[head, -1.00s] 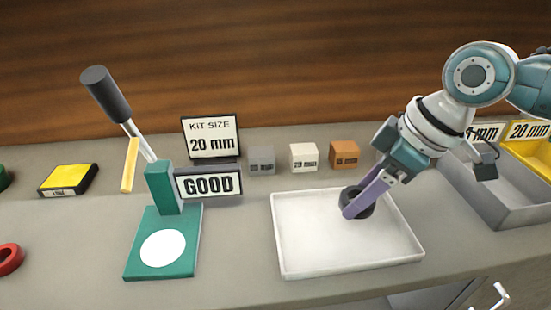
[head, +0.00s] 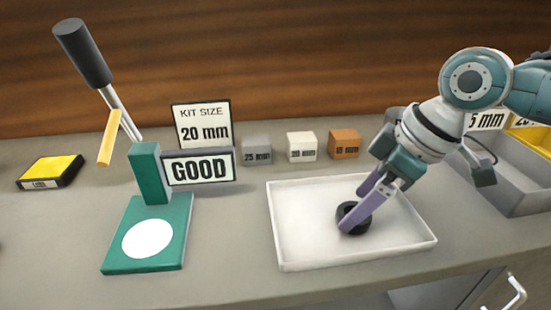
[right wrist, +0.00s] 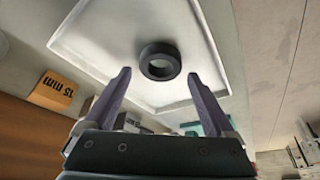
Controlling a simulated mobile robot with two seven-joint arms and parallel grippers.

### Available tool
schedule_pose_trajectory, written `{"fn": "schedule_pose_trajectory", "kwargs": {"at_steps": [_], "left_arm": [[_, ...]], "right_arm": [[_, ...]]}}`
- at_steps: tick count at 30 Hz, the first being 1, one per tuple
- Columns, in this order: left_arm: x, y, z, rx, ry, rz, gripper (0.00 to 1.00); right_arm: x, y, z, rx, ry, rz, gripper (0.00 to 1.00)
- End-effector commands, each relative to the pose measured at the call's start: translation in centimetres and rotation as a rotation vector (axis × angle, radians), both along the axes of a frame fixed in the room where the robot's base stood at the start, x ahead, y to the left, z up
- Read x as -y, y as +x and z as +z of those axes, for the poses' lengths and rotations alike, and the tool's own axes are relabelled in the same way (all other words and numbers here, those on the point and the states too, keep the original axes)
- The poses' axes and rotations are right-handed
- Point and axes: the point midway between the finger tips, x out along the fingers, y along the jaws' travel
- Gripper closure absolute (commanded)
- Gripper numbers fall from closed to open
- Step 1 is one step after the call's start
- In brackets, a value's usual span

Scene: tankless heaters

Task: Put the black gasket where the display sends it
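The black gasket (head: 353,217) is a thick ring in the white tray (head: 300,253). It also shows in the right wrist view (right wrist: 160,61), flat against the tray floor. My right gripper (head: 362,204) is over it, with one purple finger hiding part of it in the head view. In the right wrist view the right gripper (right wrist: 160,74) is open, with visible gaps between its fingertips and the gasket. One display (head: 201,125) reads "KIT SIZE 20 mm". Another sign (head: 199,169) reads "GOOD". My left gripper is not in view.
A green press (head: 150,200) with a white disc and raised black-handled lever stands left of the tray. A yellow-topped box (head: 51,171) lies farther left. Grey (head: 256,151), white (head: 301,147) and orange (head: 344,144) blocks stand behind. Grey bin (head: 500,182) and yellow bin (head: 535,138) are at right.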

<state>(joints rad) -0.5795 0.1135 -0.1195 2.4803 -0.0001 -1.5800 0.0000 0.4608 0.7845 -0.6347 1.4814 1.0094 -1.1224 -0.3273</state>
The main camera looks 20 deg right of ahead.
Motion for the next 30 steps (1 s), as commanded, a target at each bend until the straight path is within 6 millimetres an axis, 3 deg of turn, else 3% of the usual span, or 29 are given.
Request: {"fn": "schedule_pose_trajectory", "kwargs": {"at_steps": [11,24,30], "left_arm": [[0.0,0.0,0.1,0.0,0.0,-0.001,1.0],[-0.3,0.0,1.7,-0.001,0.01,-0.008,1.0],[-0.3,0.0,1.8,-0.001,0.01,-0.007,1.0]], "right_arm": [[0.1,-0.1,0.4,0.0,0.0,0.0,0.0],[2.0,-2.5,7.6,0.001,-0.003,0.001,0.0],[2.3,-3.0,9.1,0.0,-0.001,0.0,0.0]]}}
